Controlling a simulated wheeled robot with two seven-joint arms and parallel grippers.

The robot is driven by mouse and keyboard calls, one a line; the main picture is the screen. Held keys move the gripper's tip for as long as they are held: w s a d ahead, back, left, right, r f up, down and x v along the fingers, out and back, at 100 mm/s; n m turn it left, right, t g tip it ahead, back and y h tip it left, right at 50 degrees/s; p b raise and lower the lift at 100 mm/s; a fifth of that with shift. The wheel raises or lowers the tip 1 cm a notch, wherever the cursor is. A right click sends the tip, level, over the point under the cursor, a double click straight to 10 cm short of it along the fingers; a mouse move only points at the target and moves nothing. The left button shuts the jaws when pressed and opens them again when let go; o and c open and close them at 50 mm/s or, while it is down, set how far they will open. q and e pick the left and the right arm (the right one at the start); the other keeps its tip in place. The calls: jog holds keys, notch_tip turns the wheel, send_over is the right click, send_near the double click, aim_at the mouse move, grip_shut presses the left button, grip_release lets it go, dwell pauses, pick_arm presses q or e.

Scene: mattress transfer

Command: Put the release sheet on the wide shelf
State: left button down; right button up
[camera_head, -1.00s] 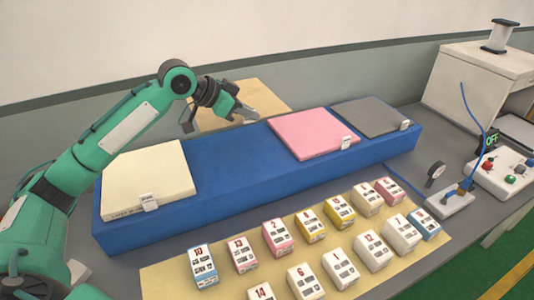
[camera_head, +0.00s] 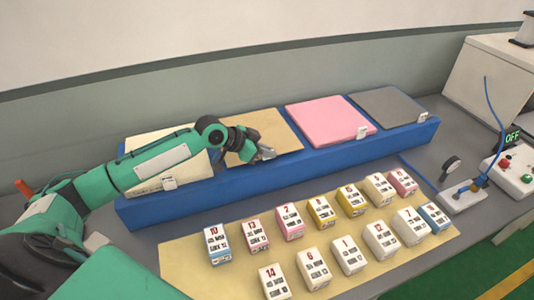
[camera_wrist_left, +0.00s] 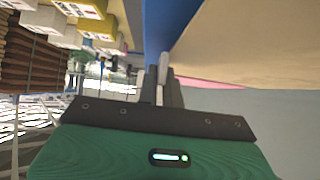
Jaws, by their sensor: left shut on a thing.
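The tan release sheet (camera_head: 270,132) is over the long blue shelf (camera_head: 290,167), between the cream pad and the pink pad. My left gripper (camera_head: 265,154) is shut on the sheet at its front edge. I cannot tell whether the sheet rests fully on the shelf or is slightly above it. In the left wrist view, the gripper (camera_wrist_left: 163,78) is at the edge of the tan sheet (camera_wrist_left: 240,40), with the blue shelf (camera_wrist_left: 157,25) beside it. My right gripper is not in view.
A cream pad (camera_head: 145,178), partly hidden by my left arm, is on the shelf's left part. A pink pad (camera_head: 325,122) and a grey pad (camera_head: 388,106) lie to the right. Several numbered boxes (camera_head: 346,254) stand on a tan mat (camera_head: 185,262) in front. A wall (camera_head: 300,85) rises behind.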

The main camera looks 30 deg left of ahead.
pick_arm(q)
jog(key=shift+f, duration=0.8)
jog(key=c, duration=1.6)
grip_release()
jog(key=shift+o, duration=0.2)
jog(key=shift+s+r, duration=0.1)
jog(key=b+v, duration=0.2)
jog(key=v, duration=0.8)
jog(key=shift+s+a, duration=0.15)
jog(key=shift+a, duration=0.05)
jog(key=shift+s+a+r+b, duration=0.3)
jog(key=shift+s+r+b, duration=0.1)
jog(key=shift+r, duration=0.15)
